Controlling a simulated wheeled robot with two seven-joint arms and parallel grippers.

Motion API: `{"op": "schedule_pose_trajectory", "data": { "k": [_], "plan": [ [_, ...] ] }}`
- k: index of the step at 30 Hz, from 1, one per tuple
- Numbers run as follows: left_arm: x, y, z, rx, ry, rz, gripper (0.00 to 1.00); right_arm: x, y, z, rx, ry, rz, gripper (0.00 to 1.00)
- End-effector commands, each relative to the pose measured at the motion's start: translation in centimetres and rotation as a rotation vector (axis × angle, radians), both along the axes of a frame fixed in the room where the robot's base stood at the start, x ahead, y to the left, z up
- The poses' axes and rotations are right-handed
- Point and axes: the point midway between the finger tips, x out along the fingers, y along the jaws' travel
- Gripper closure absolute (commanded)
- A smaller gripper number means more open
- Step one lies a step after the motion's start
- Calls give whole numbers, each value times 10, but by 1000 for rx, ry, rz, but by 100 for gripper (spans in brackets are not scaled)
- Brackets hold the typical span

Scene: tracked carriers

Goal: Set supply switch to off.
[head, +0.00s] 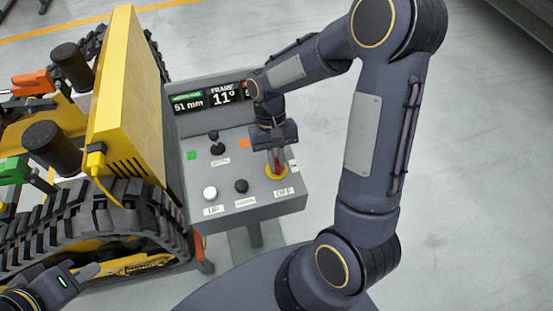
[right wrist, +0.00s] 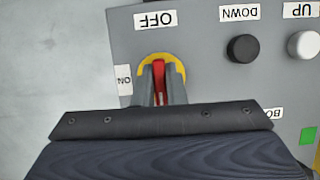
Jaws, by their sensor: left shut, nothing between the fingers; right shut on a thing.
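The supply switch is a red handle (right wrist: 159,78) on a yellow disc (head: 269,175), at the right side of the grey control panel (head: 240,208). My right gripper (head: 276,160) is shut on the red handle, one finger on each side. In the right wrist view the handle's visible end points toward the OFF label (right wrist: 155,19); the ON label (right wrist: 124,80) is beside the disc. The rest of the handle is hidden by my gripper. My left gripper (head: 90,270) is shut and empty at the lower left, away from the panel.
A white UP button (head: 210,193), a black DOWN button (head: 241,186) and a black joystick (head: 215,144) are on the panel. A display (head: 208,100) reads 51 mm and 11°. A yellow tracked carrier (head: 128,90) stands close on the left. The floor at right is clear.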

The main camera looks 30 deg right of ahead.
Motion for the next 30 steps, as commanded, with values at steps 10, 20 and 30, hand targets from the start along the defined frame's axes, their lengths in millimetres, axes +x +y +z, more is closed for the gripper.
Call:
{"op": "schedule_pose_trajectory", "data": {
  "k": [10,20,30],
  "plan": [
    [0,0,0,0,0,0,100,1,0,1,0,-3,20,100],
    [0,0,0,0,0,0,100,1,0,1,0,-3,19,70],
    [0,0,0,0,0,0,100,2,0,3,0,-3,18,67]
  ]
}}
